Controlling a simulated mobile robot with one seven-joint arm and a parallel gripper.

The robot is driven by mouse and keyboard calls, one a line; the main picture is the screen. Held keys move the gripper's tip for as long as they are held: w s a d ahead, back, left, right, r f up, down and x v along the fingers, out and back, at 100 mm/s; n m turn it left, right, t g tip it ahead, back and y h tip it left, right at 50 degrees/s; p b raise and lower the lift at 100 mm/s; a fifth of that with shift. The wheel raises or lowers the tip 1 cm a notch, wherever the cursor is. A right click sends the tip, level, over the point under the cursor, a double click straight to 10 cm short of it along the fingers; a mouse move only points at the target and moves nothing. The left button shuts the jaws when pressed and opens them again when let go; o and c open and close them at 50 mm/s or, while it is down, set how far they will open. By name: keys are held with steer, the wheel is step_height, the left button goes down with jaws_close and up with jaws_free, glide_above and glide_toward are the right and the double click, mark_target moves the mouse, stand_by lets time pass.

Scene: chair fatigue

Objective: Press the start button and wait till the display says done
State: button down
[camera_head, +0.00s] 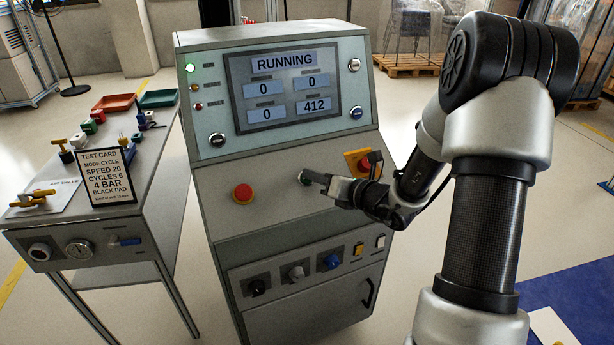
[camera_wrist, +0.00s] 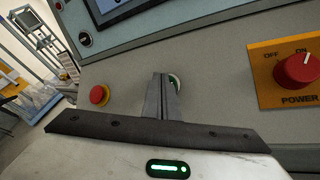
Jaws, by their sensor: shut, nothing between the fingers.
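The display (camera_head: 284,87) on the grey control cabinet reads RUNNING, with boxes showing 0, 0, 0 and 412. A green lamp (camera_head: 190,68) is lit at its left. My gripper (camera_head: 307,176) is shut and empty, its fingertips at the sloped panel. The green start button (camera_head: 304,183) is mostly hidden behind the fingertips; in the wrist view the button (camera_wrist: 175,82) shows just right of the shut fingers (camera_wrist: 160,85). I cannot tell whether they touch it. A red mushroom button (camera_head: 242,193) sits to the left. The red power knob (camera_wrist: 298,68) on a yellow plate points to ON.
A side bench at left bears a test card (camera_head: 104,176) reading SPEED 20, CYCLES 6, 4 BAR, BLACK PAD, plus a gauge (camera_head: 78,250), brass valves and red and green trays (camera_head: 113,103). Below the panel are several knobs (camera_head: 296,272). Chairs (camera_head: 412,28) stand behind.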

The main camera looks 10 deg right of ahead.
steer(key=shift+s+d+r, duration=0.1)
steer(key=shift+s+r, duration=0.15)
steer(key=shift+r, duration=0.15)
steer(key=s+r+p, duration=0.1)
steer(key=r+p, duration=0.1)
steer(key=s+r+p, duration=0.1)
steer(key=r, duration=0.1)
steer(key=shift+s+d+p, duration=0.25)
steer(key=shift+s+p, duration=0.1)
steer(key=shift+p, duration=0.05)
stand_by(0.6)
